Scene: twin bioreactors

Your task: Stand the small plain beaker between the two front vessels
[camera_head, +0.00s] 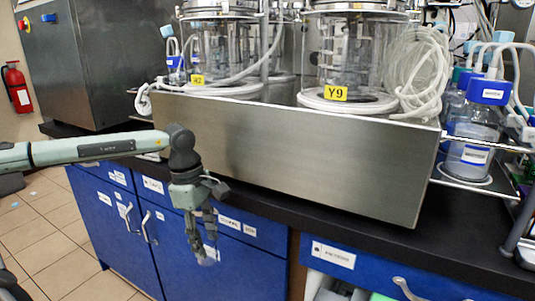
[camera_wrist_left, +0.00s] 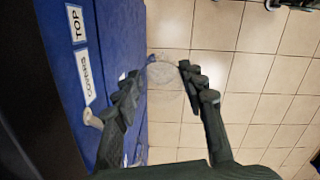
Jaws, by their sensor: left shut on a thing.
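My left gripper (camera_head: 207,236) hangs in front of the blue cabinets, below the bench top edge. It is shut on the small plain beaker (camera_head: 208,256), which is clear and faint at the fingertips. In the left wrist view the beaker (camera_wrist_left: 167,74) shows as a transparent round outline between the two dark fingers. The two front vessels stand above and behind the gripper: one with a yellow A2-like tag (camera_head: 212,45) on the left, one tagged Y9 (camera_head: 350,45) on the right. My right gripper is not in view.
A steel box (camera_head: 290,150) supports the vessels, with a gap between them. Coiled clear tubing (camera_head: 418,72) lies beside the right vessel. Blue-capped bottles (camera_head: 474,130) stand at right. The black bench top (camera_head: 330,222) has a narrow free strip in front. Tiled floor (camera_wrist_left: 240,75) lies below.

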